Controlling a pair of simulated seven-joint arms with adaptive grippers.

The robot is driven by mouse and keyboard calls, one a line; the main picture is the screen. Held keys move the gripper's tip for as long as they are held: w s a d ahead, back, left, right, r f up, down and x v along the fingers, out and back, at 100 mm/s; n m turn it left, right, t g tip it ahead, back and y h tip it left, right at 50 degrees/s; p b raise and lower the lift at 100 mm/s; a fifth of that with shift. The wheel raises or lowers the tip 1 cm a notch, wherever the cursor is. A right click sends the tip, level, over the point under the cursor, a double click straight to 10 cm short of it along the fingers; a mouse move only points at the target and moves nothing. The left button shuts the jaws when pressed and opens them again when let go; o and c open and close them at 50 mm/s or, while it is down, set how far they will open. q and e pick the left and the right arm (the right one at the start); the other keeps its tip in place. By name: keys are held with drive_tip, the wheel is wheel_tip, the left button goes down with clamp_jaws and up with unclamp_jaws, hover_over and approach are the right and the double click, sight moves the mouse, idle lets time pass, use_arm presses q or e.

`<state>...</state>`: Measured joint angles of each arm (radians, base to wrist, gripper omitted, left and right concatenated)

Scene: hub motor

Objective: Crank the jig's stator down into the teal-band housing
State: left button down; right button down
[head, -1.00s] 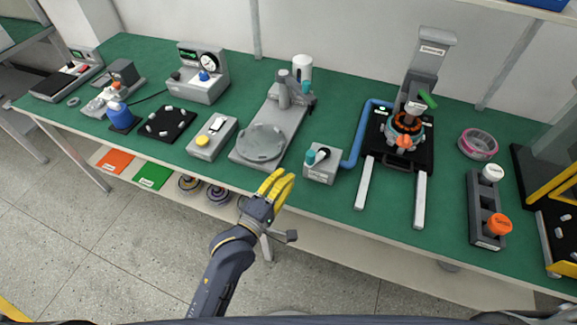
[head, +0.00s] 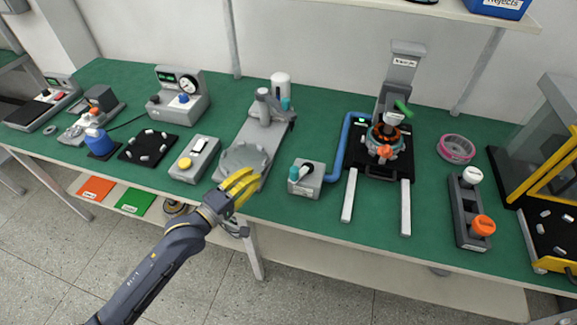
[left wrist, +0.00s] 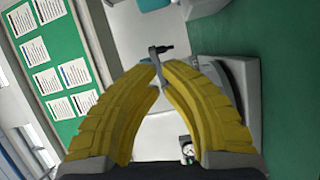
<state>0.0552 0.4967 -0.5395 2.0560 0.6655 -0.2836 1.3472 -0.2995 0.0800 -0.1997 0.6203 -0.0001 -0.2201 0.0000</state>
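The jig stands right of centre in the head view, with a grey labelled column (head: 399,82) and a green crank handle (head: 403,107). The orange-and-dark stator (head: 387,134) hangs at the column's front, low over a grey-teal housing (head: 376,151). From this angle I cannot tell how far it sits inside. An orange knob shows at the front. My left gripper (head: 242,186) has yellow fingers drawn together with nothing between them, above the bench's front edge, well left of the jig. The fingers also fill the left wrist view (left wrist: 160,82). My right gripper is out of view.
A grey box with a teal knob (head: 304,179) and a blue pipe (head: 345,138) lie between my left gripper and the jig. A grey press stand (head: 257,140) is just behind the gripper. A pink-rimmed dish (head: 456,149) and a capped rack (head: 468,213) are right of the jig.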

sight(302, 170)
use_arm(q)
drive_tip(key=w+d+n, duration=0.1)
drive_tip(key=w+d, duration=0.3)
drive_tip(key=d, duration=0.4)
drive_tip(key=shift+w+d+f, duration=0.15)
drive_tip(key=shift+w+f, duration=0.15)
drive_tip(key=shift+f, duration=0.15)
idle(0.3)
drive_tip(key=shift+n, duration=0.3)
drive_tip(key=shift+s+d, duration=0.1)
drive_tip(key=shift+s, duration=0.15)
